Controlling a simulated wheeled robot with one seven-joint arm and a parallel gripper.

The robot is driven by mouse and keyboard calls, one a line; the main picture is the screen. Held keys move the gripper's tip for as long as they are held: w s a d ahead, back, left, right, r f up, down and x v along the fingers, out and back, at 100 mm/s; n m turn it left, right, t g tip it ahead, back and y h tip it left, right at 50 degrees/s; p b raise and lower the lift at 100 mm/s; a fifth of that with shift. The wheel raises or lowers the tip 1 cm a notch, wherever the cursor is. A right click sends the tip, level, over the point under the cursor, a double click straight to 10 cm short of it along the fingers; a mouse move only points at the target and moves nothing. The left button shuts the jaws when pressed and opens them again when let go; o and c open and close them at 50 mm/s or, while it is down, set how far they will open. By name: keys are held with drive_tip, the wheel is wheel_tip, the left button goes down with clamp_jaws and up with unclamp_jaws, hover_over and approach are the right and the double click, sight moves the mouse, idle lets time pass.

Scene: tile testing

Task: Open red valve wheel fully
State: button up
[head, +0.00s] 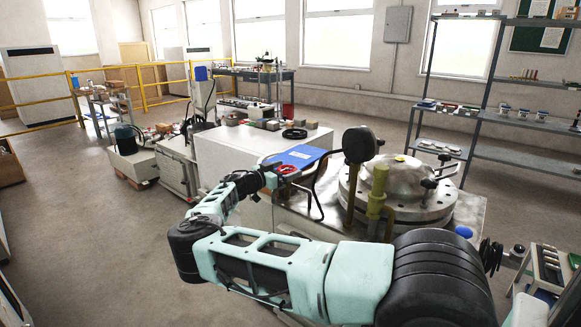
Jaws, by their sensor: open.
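A small red ring-shaped part (287,169), which looks like the red valve wheel, shows at the left side of the metal tank (400,183), in front of a blue flat object (299,156). My gripper (268,170) is at the end of my outstretched arm, just left of the red part and very close to it. The jaws are open. I cannot tell whether the fingers touch the red part or reach around its rim. Part of the wheel and its stem are hidden or too small to make out.
A round black gauge (359,145) on a post and an olive-yellow valve post (377,200) stand right of the wheel. A white cabinet (240,157) with small items on top is behind my gripper. Grey shelves (455,152) stand at the right. Open floor (95,240) lies at the left.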

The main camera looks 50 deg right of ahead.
drive_tip(key=shift+s+d, duration=0.15)
drive_tip(key=shift+d, duration=1.2)
drive_tip(key=c, duration=1)
